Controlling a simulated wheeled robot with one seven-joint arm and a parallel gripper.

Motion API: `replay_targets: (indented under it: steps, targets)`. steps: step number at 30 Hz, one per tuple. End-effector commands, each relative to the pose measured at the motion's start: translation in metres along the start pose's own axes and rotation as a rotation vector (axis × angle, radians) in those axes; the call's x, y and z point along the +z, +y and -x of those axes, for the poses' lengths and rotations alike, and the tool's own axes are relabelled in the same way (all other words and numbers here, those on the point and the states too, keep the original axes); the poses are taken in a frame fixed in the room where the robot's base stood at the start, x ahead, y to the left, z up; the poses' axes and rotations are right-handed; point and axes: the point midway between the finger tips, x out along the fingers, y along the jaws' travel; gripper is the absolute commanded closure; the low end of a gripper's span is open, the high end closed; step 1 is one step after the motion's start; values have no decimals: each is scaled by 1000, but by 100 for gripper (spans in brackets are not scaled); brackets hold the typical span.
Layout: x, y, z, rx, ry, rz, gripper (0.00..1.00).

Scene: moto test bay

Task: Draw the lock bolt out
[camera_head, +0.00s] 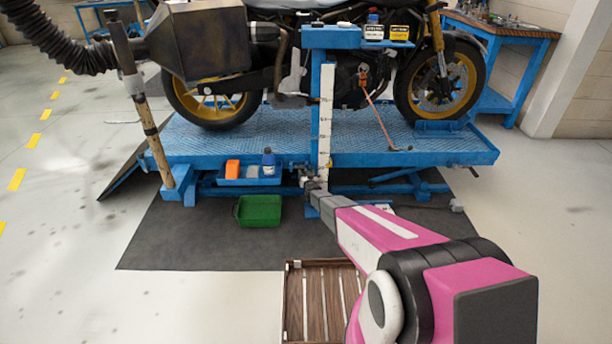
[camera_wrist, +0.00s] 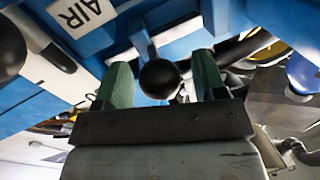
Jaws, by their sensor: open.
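A black ball knob (camera_wrist: 160,79), which looks like the lock bolt's handle, sits between the two green fingers of my gripper (camera_wrist: 163,72) in the wrist view. The fingers are open, with a visible gap on each side of the knob. The bolt's shaft and seat are largely hidden behind the knob. In the head view my gripper (camera_head: 312,184) is at the front edge of the blue lift (camera_head: 450,156), below the white scale post (camera_head: 326,115). The bolt is too small there to tell apart.
An AIR label (camera_wrist: 78,12) and another dark round knob (camera_wrist: 8,48) are at the left in the wrist view. A blue tray (camera_head: 228,181) with a bottle hangs left of my gripper, above a green bin (camera_head: 258,211). A slatted wooden pallet (camera_head: 296,300) lies in front.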

Motion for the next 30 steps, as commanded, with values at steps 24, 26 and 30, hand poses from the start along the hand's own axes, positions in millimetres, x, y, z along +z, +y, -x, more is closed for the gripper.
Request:
replay_targets:
  steps: [24, 26, 30]
  targets:
    - [8, -41, -10, -2, -1, -1, 100]
    - [9, -47, -11, -2, -1, -1, 100]
    - [10, -52, -11, -1, -1, 0, 100]
